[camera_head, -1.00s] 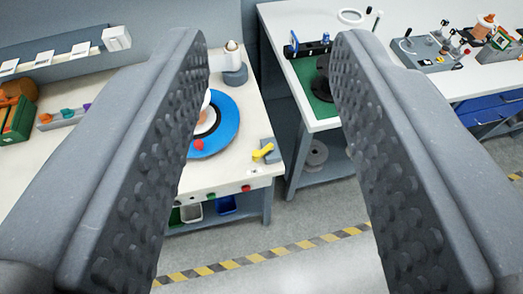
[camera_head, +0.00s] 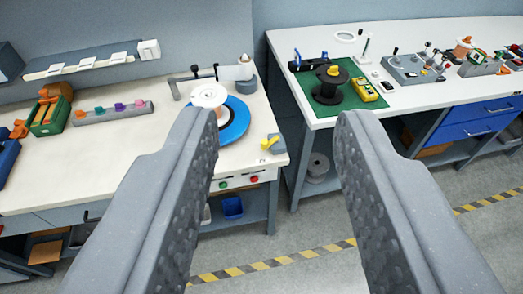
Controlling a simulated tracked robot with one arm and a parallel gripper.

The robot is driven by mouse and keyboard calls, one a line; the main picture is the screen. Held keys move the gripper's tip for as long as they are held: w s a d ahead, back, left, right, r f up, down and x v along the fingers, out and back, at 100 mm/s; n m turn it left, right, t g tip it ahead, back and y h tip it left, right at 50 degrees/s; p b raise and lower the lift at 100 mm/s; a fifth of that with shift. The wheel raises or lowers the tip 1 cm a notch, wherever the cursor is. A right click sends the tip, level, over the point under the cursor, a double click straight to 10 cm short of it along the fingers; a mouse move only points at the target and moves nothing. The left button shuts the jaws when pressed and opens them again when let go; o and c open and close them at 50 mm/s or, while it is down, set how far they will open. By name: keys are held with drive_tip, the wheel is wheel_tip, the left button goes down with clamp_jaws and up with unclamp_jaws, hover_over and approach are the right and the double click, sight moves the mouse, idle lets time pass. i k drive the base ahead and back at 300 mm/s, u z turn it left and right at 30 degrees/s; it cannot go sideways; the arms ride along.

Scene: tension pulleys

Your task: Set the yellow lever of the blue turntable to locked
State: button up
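The blue turntable (camera_head: 236,126) lies flat near the right end of the left workbench. A white spool (camera_head: 208,95) sits on it, and my left finger hides part of its near left side. The yellow lever (camera_head: 269,142) is on a small grey block (camera_head: 274,138) at the bench's right front corner, to the right of the turntable. My gripper (camera_head: 277,115) is open and empty, its two fingers wide apart. In the picture, the lever appears between the fingers, well beyond them and not touched.
Red and green buttons (camera_head: 254,179) are on the bench's front edge below the lever. A gap of floor separates this bench from the right bench, which holds a green mat (camera_head: 372,104) with a black spool (camera_head: 328,88). A grey arm (camera_head: 197,78) stands behind the turntable.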

sight(266, 144)
drive_tip(key=u, duration=0.25)
drive_tip(key=i, duration=1.25)
drive_tip(key=u, duration=0.15)
